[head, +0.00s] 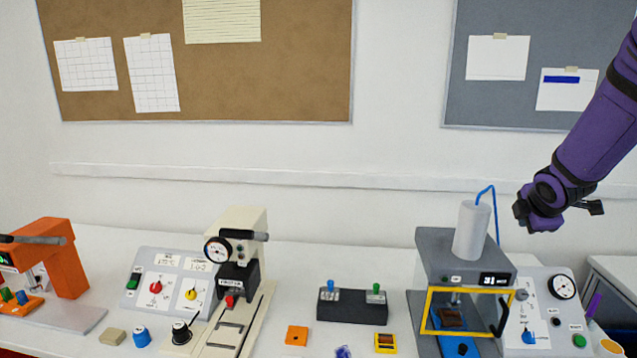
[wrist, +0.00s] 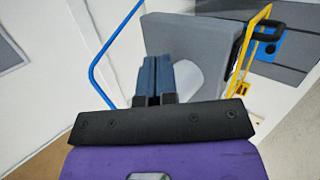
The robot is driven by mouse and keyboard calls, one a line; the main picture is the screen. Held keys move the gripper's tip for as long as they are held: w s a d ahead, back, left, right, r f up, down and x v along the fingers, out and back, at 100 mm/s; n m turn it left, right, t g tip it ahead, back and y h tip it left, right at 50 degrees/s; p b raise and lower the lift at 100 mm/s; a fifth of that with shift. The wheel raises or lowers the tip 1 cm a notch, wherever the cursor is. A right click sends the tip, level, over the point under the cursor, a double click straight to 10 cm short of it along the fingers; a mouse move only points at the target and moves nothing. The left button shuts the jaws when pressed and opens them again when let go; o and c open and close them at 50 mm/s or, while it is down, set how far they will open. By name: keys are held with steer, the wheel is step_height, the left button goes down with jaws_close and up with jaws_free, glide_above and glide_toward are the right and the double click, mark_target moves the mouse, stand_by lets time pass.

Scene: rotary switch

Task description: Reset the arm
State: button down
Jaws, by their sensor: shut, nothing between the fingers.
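My gripper (wrist: 158,62) shows in the wrist view with its two dark blue fingers pressed together and nothing between them. In the head view my purple arm comes in from the upper right, with its hand in the air above and right of the grey machine (head: 435,242); the fingers are hard to make out there. A left panel (head: 175,262) carries a red knob (head: 155,287) and a yellow knob (head: 191,294). A right panel (head: 560,315) carries a blue knob (head: 528,336) and a gauge (head: 562,287). My gripper appears to touch none of them.
The grey machine has a white cylinder (head: 471,230), a blue tube (head: 484,190) and a yellow-framed door (head: 428,312). The wrist view shows the blue tube (wrist: 97,75) and yellow frame (wrist: 243,55) near the fingers. A cream press (head: 240,222) and orange machine (head: 68,260) stand left.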

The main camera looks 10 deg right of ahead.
steer(key=s+a+r+m+g+y, duration=0.1)
steer(key=s+a+r+m+y, duration=0.1)
steer(key=s+a+r+m, duration=0.95)
steer(key=s+a+m+g+y, duration=0.1)
steer(key=s+a+m, duration=0.3)
steer(key=s+a, duration=0.8)
steer(key=shift+s+a+r+y, duration=0.35)
steer(key=shift+s+y, duration=0.25)
steer(key=shift+s, duration=0.45)
